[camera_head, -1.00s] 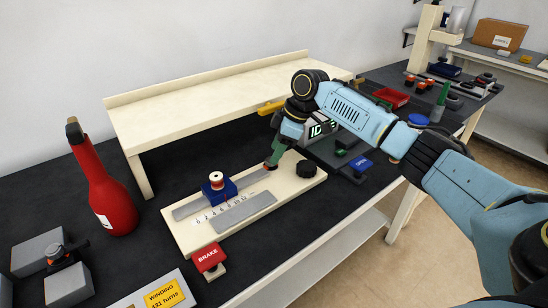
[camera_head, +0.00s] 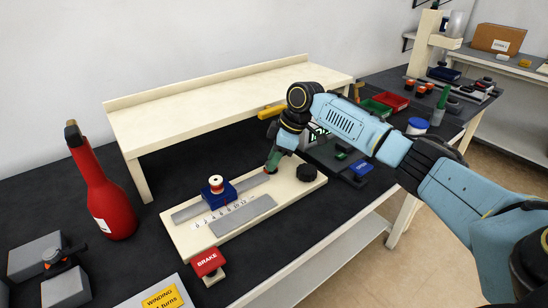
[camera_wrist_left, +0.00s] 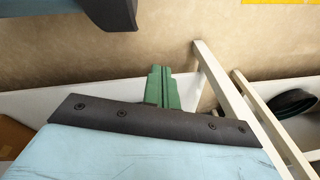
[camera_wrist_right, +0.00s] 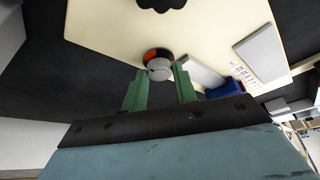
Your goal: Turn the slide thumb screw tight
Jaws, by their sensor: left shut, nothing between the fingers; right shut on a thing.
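A pale baseboard (camera_head: 204,243) carries a grey rail with a blue slide block (camera_head: 219,193), which has a white and copper spool on top. My right gripper (camera_head: 272,168) points down at the rail's far end. My left gripper (camera_wrist_left: 162,90) is shut and empty, seen only in the left wrist view, away from the board.
A black knob (camera_head: 306,173) stands on the board right of my right gripper. A scale plate (camera_head: 243,215) lies beside the rail. A red BRAKE block (camera_head: 208,263) is in front, a red bottle (camera_head: 100,190) at left. A cream shelf (camera_head: 215,98) stands behind.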

